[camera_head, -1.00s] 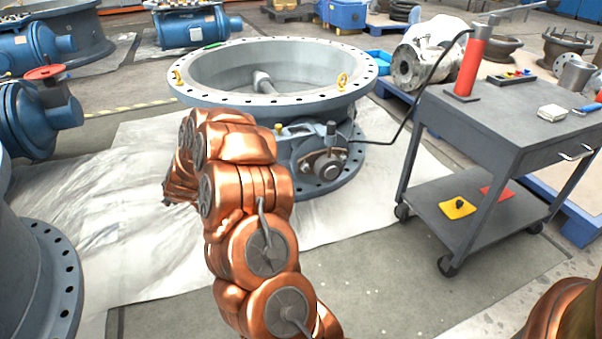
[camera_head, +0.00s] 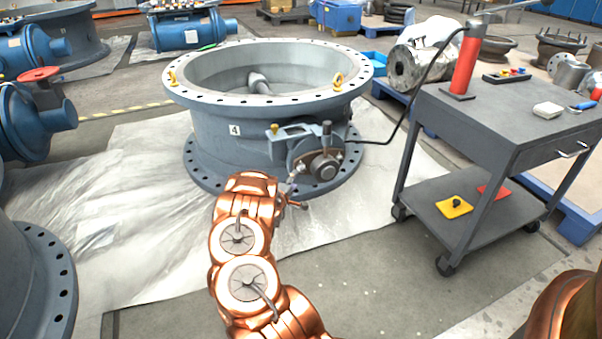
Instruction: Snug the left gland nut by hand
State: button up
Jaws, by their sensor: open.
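A large grey butterfly valve (camera_head: 215,150) marked 4 lies on the plastic sheet with its wide bore facing up. Its shaft housing (camera_head: 325,168) sticks out on the near right side, with a round hub and a small upright post. My arm hides part of the lower flange.
A grey cart (camera_head: 500,120) with a red cylinder (camera_head: 465,65) stands to the right. A black hose (camera_head: 405,115) runs from it to the shaft housing. A dark flange (camera_head: 45,280) stands at the lower left. Blue valves (camera_head: 30,120) stand behind at the left.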

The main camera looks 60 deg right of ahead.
aim_at(302, 169)
jog(key=b+x, duration=0.2)
jog(key=x, duration=0.3)
jog(key=shift+s+f, duration=0.1)
jog(key=shift+f, duration=0.1)
jog(key=shift+b+x, duration=0.7)
jog(key=shift+x, duration=0.65)
jog(key=shift+r, duration=0.15)
jog(key=shift+c, duration=0.4)
grip_shut()
